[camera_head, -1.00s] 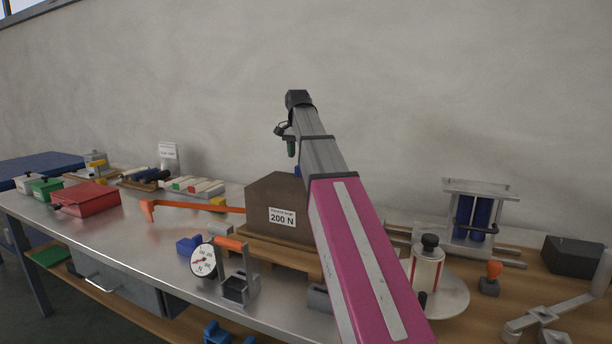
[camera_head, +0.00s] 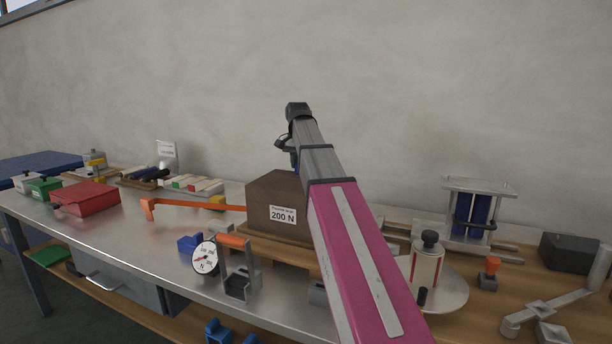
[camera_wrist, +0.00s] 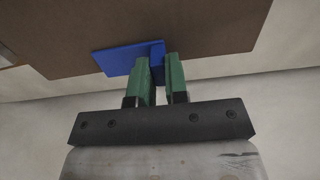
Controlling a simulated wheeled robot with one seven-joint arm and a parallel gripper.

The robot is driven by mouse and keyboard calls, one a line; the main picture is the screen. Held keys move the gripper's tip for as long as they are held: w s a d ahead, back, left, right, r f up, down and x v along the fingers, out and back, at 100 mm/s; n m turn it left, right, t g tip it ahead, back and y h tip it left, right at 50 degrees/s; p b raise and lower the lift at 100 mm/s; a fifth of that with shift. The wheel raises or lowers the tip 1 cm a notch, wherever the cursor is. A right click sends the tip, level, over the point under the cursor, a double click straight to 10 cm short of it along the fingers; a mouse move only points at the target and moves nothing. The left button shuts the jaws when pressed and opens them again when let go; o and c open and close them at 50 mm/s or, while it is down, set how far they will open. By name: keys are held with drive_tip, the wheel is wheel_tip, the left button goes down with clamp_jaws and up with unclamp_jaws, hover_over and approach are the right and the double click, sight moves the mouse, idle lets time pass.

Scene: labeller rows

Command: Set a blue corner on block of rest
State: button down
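The block of rest is the brown block (camera_head: 271,205) with a "200 N" label, standing on a wooden board. In the wrist view its brown surface (camera_wrist: 210,25) fills the upper part. My gripper (camera_wrist: 160,62) has green fingers and is shut on a blue corner (camera_wrist: 122,60); part of the corner shows between the fingers. The corner overlaps the block's edge in the picture; I cannot tell whether they touch. In the head view my gripper (camera_head: 293,158) is at the block's far top side, partly hidden by the block and my arm. Another blue corner (camera_head: 188,243) lies on the bench.
A round dial gauge (camera_head: 205,257) with an orange-handled holder stands before the block. A red box (camera_head: 86,198) is at left. A white-red cylinder (camera_head: 426,265) stands on a round plate at right. More blue pieces (camera_head: 215,332) lie below.

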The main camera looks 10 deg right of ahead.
drive_tip(key=shift+r, duration=0.1)
drive_tip(key=shift+r, duration=3.85)
